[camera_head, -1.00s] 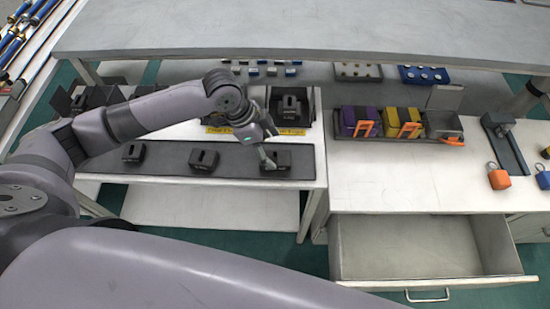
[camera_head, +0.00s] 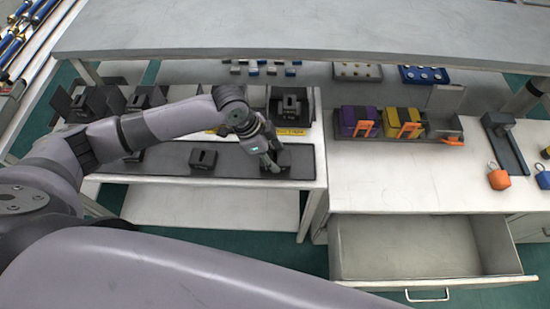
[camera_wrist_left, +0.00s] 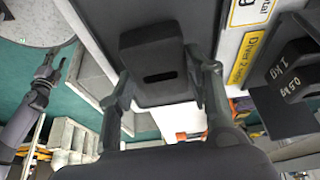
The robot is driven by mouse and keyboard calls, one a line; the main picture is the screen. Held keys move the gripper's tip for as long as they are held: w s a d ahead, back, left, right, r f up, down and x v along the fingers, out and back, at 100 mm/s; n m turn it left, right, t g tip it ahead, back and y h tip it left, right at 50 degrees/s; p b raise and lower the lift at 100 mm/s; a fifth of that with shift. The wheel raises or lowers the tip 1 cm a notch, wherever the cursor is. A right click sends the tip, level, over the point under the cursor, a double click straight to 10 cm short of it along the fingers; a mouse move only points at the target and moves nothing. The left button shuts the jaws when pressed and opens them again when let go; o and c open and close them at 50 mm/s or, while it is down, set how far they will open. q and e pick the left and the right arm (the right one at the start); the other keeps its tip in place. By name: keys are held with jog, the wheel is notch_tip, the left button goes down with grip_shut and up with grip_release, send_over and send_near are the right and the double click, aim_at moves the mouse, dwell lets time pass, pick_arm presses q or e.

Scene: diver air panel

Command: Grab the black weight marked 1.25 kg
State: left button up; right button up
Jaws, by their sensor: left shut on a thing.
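A black block-shaped weight (camera_head: 282,158) is at the right end of the dark mat (camera_head: 235,163) on the left bench. My left gripper (camera_head: 270,163) reaches down to it from the left. In the left wrist view, this weight (camera_wrist_left: 156,62) sits between both fingers of my left gripper (camera_wrist_left: 160,82), which is shut on it. Its slotted top faces the camera, and I cannot read its marking. Whether it is clear of the mat cannot be told.
Two similar black weights (camera_head: 202,160) (camera_head: 135,157) sit further left on the mat. Dark holders with weights (camera_head: 291,106) stand behind; markings 0.5 kg and 1 kg (camera_wrist_left: 290,65) show in the wrist view. An open drawer (camera_head: 420,250) juts out at the right front.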

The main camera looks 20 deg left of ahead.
pick_arm(q)
grip_shut()
dwell(0.3)
jog(key=shift+w+r, duration=0.1)
jog(key=shift+r, duration=0.1)
